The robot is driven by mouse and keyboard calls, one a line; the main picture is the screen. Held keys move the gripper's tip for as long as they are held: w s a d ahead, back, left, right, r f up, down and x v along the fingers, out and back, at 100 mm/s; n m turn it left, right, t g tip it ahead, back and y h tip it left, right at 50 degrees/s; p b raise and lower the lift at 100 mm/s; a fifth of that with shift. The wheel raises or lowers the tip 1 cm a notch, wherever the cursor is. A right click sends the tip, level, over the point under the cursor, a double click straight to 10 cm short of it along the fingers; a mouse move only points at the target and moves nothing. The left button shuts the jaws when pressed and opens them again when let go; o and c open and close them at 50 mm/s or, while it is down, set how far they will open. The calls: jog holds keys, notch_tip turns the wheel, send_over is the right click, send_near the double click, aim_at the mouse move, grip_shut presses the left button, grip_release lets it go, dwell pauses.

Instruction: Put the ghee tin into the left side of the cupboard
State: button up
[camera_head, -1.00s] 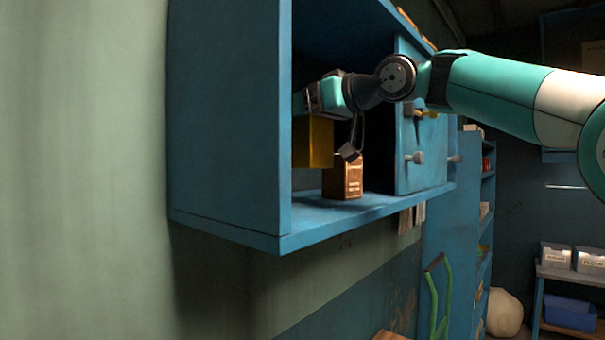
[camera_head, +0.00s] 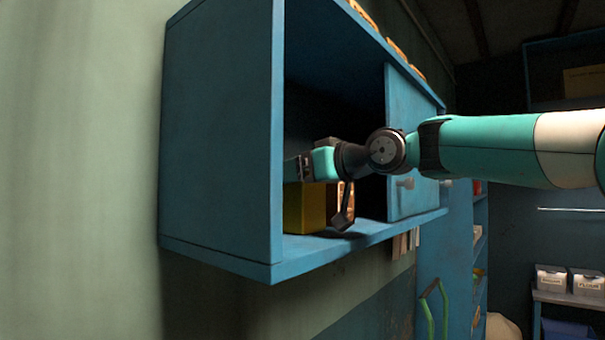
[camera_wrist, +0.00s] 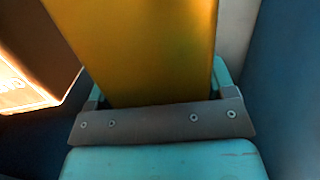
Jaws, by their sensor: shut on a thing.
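The ghee tin (camera_head: 305,208) is a yellow-gold box inside the open left side of the blue cupboard (camera_head: 220,150). It is upright and low, at or very near the cupboard floor; I cannot tell whether it touches. My gripper (camera_head: 300,170) is shut on its upper part. In the wrist view the tin (camera_wrist: 145,45) fills the space between the fingers of my gripper (camera_wrist: 160,100). The fingertips are hidden behind the tin in the wrist view.
A brown-orange box (camera_head: 346,200) stands just right of the tin, partly hidden by my arm; it also shows in the wrist view (camera_wrist: 35,60). The cupboard's left wall is close to the tin. A door (camera_head: 412,150) covers the right side.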

jog(key=o, duration=1.8)
jog(key=shift+r+p, duration=0.15)
jog(key=shift+p, duration=0.15)
jog(key=b+v, duration=0.6)
jog(key=v, duration=0.6)
